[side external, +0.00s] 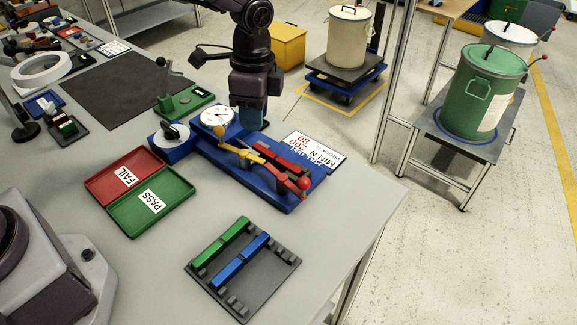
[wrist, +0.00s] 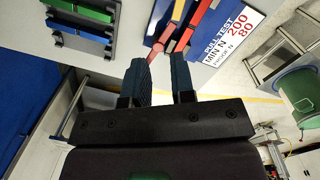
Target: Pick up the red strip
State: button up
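The red strip (side external: 285,160) lies along the blue pull-test fixture (side external: 288,201), beside a yellow lever (side external: 245,154) with a red ball end. In the wrist view a red bar that looks like the strip (wrist: 204,12) is at the top, beyond and right of the fingertips. My gripper (side external: 248,120) points down at the back of the fixture, just right of the white dial. In the wrist view my gripper (wrist: 161,66) has its two fingers apart with nothing held between them. The strip's ends are partly hidden by the lever and clamps.
A dark rack (side external: 265,284) holds a green strip (side external: 221,243) and a blue strip (side external: 240,260). A red FAIL tray (side external: 104,186) and green PASS tray (side external: 172,187) sit left of the fixture. The table's right edge is close.

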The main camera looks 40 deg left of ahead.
aim_at(281, 160)
jog(key=w+d+f+m, duration=0.1)
jog(key=w+d+m, duration=0.1)
jog(key=w+m, duration=0.35)
jog(key=shift+m+t, duration=0.3)
jog(key=shift+m, duration=0.05)
jog(key=f, duration=1.2)
jog(key=shift+s+a+f, duration=0.2)
jog(key=shift+a+f, duration=0.05)
jog(key=shift+f, duration=0.15)
jog(key=shift+c, duration=0.2)
grip_shut()
